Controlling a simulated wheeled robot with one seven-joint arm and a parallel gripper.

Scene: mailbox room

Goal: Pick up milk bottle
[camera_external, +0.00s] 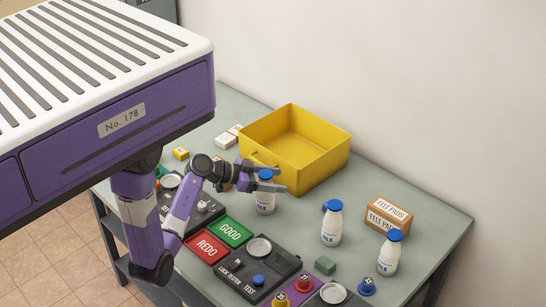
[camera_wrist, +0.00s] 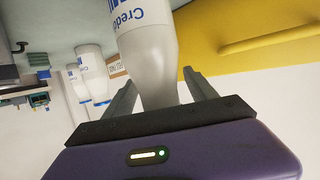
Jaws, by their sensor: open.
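A white milk bottle with a blue cap (camera_external: 265,203) stands upright on the table in front of the yellow bin. My gripper (camera_external: 277,178) is level with its cap and neck, one finger to each side. In the wrist view the same bottle (camera_wrist: 145,45) fills the space between the open fingers (camera_wrist: 160,88). Contact with the fingers cannot be told. Two more milk bottles stand to the right, one in the middle (camera_external: 331,228) and one near the right front (camera_external: 389,256). They also show at the left of the wrist view (camera_wrist: 92,62).
A yellow bin (camera_external: 318,158) stands close behind the gripper. A felt pads box (camera_external: 388,214) sits at right. Red (camera_external: 208,247) and green (camera_external: 229,232) trays and dark button panels (camera_external: 244,283) fill the front. Bare table surrounds the middle bottle.

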